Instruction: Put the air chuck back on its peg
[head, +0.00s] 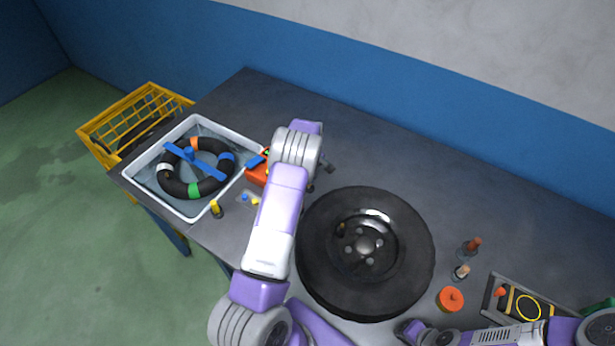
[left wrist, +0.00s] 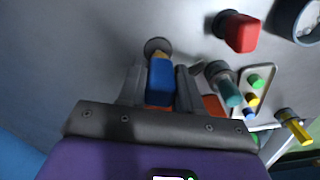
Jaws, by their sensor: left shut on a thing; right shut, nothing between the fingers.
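My left gripper (left wrist: 157,72) is shut on a blue piece with a yellowish tip, which I take to be the air chuck (left wrist: 160,88). Its tip points at a dark round fitting (left wrist: 156,45) on the grey surface; I cannot tell whether the two touch. My right gripper (head: 410,330) is shut and empty near the bottom edge, in front of the wheel. No peg can be told apart for certain.
A black-tyred wheel (head: 318,262) lies mid-bench. A white basin (head: 142,186) with a striped tube stands left, near a yellow crate (head: 100,128). In the wrist view, a red-handled piece (left wrist: 241,33), a teal piece (left wrist: 230,92) and a yellow-handled piece (left wrist: 297,130) stand close by.

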